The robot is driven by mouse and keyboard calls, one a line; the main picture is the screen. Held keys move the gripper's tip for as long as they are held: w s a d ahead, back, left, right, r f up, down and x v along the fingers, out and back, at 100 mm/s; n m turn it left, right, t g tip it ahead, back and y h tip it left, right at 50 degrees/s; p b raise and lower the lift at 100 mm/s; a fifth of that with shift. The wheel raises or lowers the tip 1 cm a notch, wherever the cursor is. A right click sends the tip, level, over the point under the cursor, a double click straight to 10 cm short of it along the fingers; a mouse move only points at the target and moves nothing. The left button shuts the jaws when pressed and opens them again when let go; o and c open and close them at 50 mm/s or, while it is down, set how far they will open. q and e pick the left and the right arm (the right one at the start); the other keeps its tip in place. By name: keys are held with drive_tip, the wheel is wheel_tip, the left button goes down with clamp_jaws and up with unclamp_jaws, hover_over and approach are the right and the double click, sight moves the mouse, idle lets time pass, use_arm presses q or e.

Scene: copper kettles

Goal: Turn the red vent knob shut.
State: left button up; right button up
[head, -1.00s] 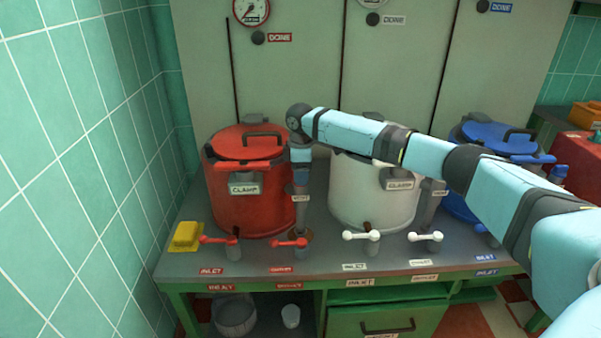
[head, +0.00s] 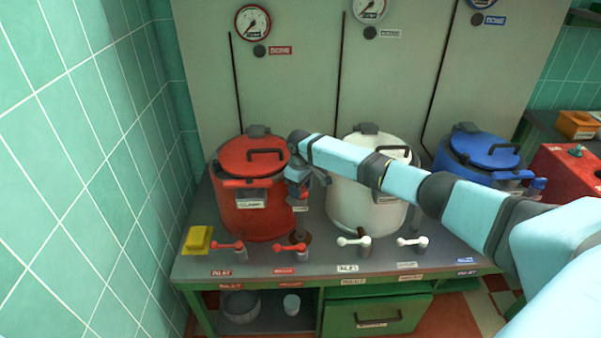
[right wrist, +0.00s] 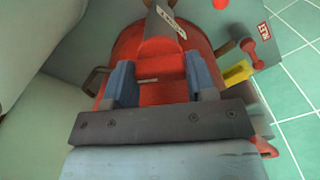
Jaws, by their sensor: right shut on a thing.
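The red vent knob (head: 303,194) sits on top of a grey post (head: 301,224) with a label, in front of the right side of the red kettle (head: 253,205). My right gripper (head: 301,187) reaches down over the post and is shut on the knob. In the right wrist view the two blue fingers (right wrist: 160,70) stand on either side of a red piece (right wrist: 161,93), with the labelled post beyond. The fingers hide part of the knob, so its exact angle cannot be told. My left gripper is not in view.
The white kettle (head: 366,200) stands close to the right of my gripper, and the blue kettle (head: 485,160) is further right. Red tap handles (head: 290,247) and white tap handles (head: 354,241) line the bench front. A yellow block (head: 197,239) lies at the left corner.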

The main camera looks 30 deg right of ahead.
drive_tip(key=m+p, duration=0.1)
drive_tip(key=p, duration=0.1)
drive_tip(key=m+p, duration=0.1)
drive_tip(key=shift+a+r+m+p, duration=0.1)
drive_tip(key=shift+r+m+p, duration=0.2)
drive_tip(key=shift+m+p, duration=1)
drive_tip(key=shift+p, duration=0.05)
drive_tip(key=m+p, duration=0.4)
drive_tip(key=shift+f+m, duration=0.15)
drive_tip(key=shift+m, duration=0.15)
drive_tip(key=shift+m+p, duration=0.3)
drive_tip(key=shift+m, duration=0.2)
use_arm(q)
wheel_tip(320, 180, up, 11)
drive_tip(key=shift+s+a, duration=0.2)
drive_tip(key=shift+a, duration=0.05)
use_arm(e)
drive_tip(key=shift+f, duration=0.1)
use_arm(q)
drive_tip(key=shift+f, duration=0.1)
use_arm(e)
drive_tip(key=shift+m, duration=0.3)
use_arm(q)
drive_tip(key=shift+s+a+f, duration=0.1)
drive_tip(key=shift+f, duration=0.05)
use_arm(e)
drive_tip(key=shift+w, duration=0.1)
